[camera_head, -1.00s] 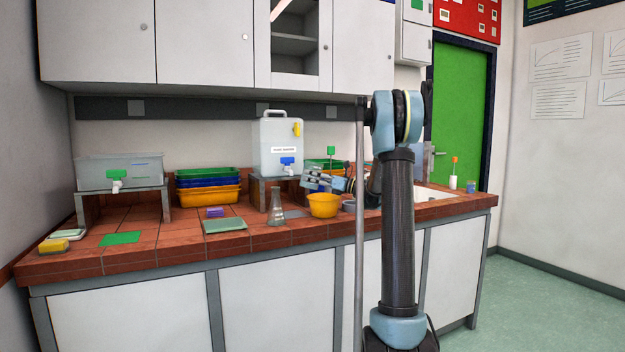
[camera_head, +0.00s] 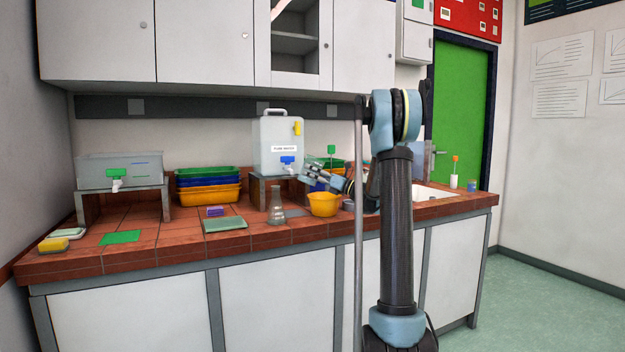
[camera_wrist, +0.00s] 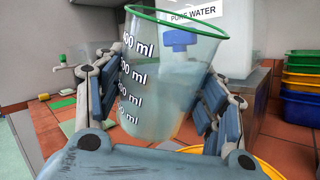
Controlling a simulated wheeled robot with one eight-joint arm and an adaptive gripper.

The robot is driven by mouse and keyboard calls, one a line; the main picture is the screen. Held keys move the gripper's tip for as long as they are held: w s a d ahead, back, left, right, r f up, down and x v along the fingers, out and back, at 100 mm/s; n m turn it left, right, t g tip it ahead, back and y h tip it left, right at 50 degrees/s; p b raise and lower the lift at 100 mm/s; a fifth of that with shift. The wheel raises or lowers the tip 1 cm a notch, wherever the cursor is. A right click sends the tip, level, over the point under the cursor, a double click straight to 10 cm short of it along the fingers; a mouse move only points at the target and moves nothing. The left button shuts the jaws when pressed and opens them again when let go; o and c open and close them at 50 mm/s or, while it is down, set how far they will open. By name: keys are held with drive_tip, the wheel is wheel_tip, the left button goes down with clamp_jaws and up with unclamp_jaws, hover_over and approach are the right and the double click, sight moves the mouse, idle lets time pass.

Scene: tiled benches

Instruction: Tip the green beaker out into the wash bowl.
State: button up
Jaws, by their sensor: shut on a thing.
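The green beaker (camera_wrist: 165,75) is a clear graduated beaker with a green rim. In the wrist view it stands nearly upright, leaning slightly, and seems to hold pale liquid. My gripper (camera_wrist: 158,100) is shut on it, with a finger on each side. In the head view my gripper (camera_head: 313,176) is just above the wash bowl, and the beaker is hard to make out there. The wash bowl (camera_head: 323,206) is yellow and sits on the bench. Part of its yellow rim (camera_wrist: 268,168) shows below the beaker in the wrist view; the rest is hidden.
A pure water tank (camera_head: 278,145) stands on a raised stand behind the bowl. A conical flask (camera_head: 277,208) stands just left of the bowl. Stacked trays (camera_head: 208,187), a clear tank (camera_head: 120,172) and a green mat (camera_head: 120,237) are farther left. A sink (camera_head: 430,193) lies right.

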sight(307, 158)
drive_tip(key=shift+r, duration=0.15)
drive_tip(key=shift+s+a+r+m+t+y, duration=0.1)
drive_tip(key=shift+a+r+m+t+y, duration=0.2)
drive_tip(key=shift+m+t, duration=0.35)
drive_tip(key=shift+s+a+r+m+t+y, duration=0.1)
drive_tip(key=shift+r+m+t, duration=0.3)
drive_tip(key=shift+m, duration=0.45)
drive_tip(key=shift+w, duration=0.1)
drive_tip(key=shift+a+r+m+t, duration=0.1)
drive_tip(key=shift+r+m+t, duration=0.3)
drive_tip(key=shift+m+t, duration=0.45)
drive_tip(key=shift+r+m+t, duration=0.35)
drive_tip(key=shift+m+t, duration=0.35)
drive_tip(key=shift+m, duration=0.25)
drive_tip(key=m+t, duration=0.1)
drive_tip(key=r+m, duration=0.1)
drive_tip(key=shift+a+m+t+h, duration=0.1)
drive_tip(key=shift+m+t+h, duration=0.2)
drive_tip(key=shift+t, duration=0.1)
drive_tip(key=shift+r+m+t+h, duration=0.25)
drive_tip(key=shift+m+t+h, duration=0.15)
drive_tip(key=shift+m+t, duration=0.4)
